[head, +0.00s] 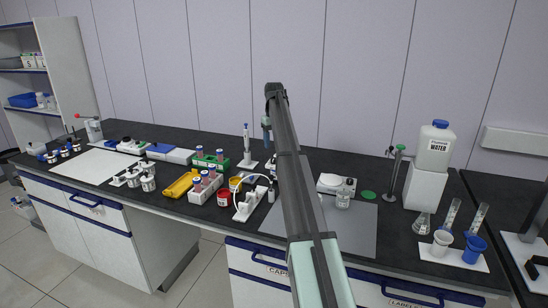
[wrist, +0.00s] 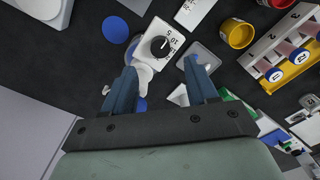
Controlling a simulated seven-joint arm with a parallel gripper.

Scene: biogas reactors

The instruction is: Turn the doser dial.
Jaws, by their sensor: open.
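The doser dial is a round black knob (wrist: 160,45) with a white pointer mark, on a white block (wrist: 180,36) printed with 5, 10 and 15 in the wrist view. My gripper (wrist: 163,69) is open, its two blue fingers spread to the left and right below the dial, with nothing held between them. The dial lies a little beyond the fingertips, apart from them as seen here. A white part below the block is partly covered by the left finger. In the head view my gripper (head: 267,128) hangs over the bench; I cannot pick out the dial there.
A yellow jar (wrist: 237,34) and a rack (wrist: 283,46) of blue-capped tubes stand to the right in the wrist view. A blue disc (wrist: 116,30) lies left of the dial. In the head view a white water container (head: 436,145) stands at the right.

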